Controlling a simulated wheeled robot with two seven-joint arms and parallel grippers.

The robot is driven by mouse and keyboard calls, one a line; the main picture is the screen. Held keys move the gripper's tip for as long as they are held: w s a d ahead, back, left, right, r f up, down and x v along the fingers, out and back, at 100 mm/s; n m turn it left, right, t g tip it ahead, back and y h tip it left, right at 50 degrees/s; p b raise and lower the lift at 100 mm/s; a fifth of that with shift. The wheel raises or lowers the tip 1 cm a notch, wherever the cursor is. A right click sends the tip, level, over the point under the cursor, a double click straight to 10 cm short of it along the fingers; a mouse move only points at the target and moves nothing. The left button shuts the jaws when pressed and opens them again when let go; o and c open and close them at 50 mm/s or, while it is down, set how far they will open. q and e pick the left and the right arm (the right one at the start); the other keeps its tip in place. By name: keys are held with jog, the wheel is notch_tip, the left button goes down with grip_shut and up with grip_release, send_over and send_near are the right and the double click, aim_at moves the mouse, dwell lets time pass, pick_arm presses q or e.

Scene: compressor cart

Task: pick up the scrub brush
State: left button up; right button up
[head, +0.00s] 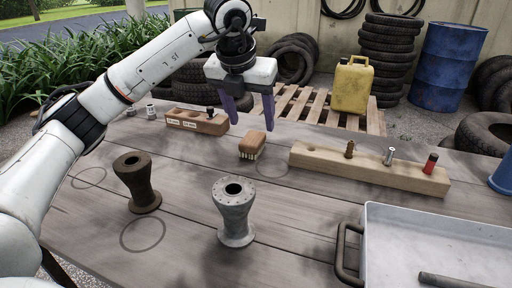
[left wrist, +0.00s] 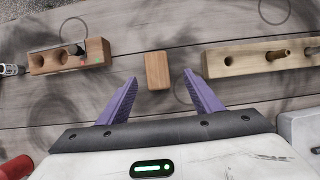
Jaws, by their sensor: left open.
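The scrub brush (head: 252,146) has a brown wooden back and pale bristles, and lies bristles down on the grey plank table (head: 190,218). In the left wrist view the brush (left wrist: 158,71) lies just beyond and between the fingertips. My left gripper (head: 245,112) is open and empty, its purple fingers pointing down above and behind the brush in the head view. It also shows in the left wrist view (left wrist: 164,82). The fingers appear apart from the brush. My right gripper is in neither view.
A wooden block with holes (head: 197,122) stands left of the brush, and a long block with fittings (head: 365,170) stands right. A rusty spool (head: 140,183) and a grey spool (head: 234,212) stand nearer. A metal tray (head: 435,240) fills the front right.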

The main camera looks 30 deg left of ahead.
aim_at(253, 137)
pick_arm(q)
jog(key=x, duration=0.2)
jog(key=b+x, duration=0.1)
jog(key=x, duration=0.2)
jog(key=b+x, duration=0.1)
jog(key=x, duration=0.2)
jog(key=shift+s+a, duration=0.15)
jog(key=shift+a, duration=0.15)
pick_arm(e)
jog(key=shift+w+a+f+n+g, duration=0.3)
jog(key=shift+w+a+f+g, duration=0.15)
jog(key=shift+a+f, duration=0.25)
